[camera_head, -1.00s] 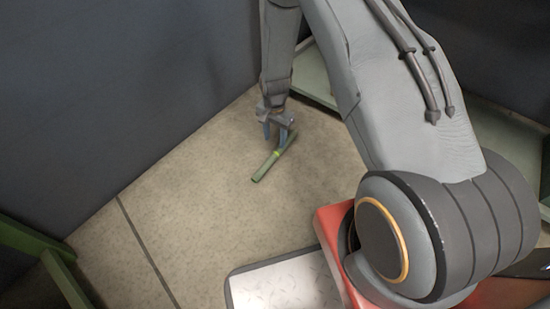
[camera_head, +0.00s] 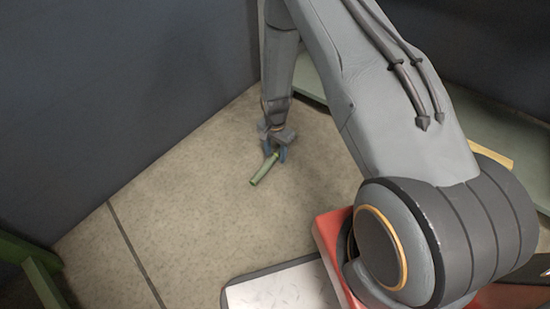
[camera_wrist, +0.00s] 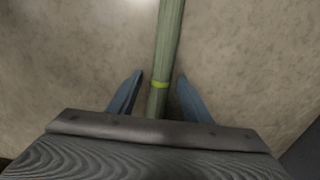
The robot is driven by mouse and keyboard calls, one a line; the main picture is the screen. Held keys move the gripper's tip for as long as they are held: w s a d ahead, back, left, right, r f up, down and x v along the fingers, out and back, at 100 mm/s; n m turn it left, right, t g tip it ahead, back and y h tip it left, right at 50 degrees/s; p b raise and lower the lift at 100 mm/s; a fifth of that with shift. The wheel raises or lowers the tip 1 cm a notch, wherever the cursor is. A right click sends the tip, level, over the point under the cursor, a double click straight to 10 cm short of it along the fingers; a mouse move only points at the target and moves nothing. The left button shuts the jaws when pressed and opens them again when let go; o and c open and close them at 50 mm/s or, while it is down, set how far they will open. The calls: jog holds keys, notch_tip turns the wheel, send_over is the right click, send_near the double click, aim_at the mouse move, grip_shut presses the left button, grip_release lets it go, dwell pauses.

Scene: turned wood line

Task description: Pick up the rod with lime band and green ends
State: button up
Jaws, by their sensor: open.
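The green rod with a lime band (camera_head: 264,170) lies on the floor, below my gripper in the head view. In the wrist view the rod (camera_wrist: 169,40) runs from the top edge down between the two blue fingers, with its lime band level with them. My gripper (camera_wrist: 160,90) is open, one finger on each side of the rod, with a gap on both sides. In the head view my gripper (camera_head: 275,153) is at the rod's upper end and hides that end. I cannot tell whether the fingers touch the floor.
A dark wall (camera_head: 110,90) stands close on the left of the floor (camera_head: 190,220). A green frame (camera_head: 35,265) is at the lower left and a pale green ledge (camera_head: 313,88) runs behind my arm. The floor around the rod is clear.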

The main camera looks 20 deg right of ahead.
grip_shut()
jog(key=shift+r, duration=0.1)
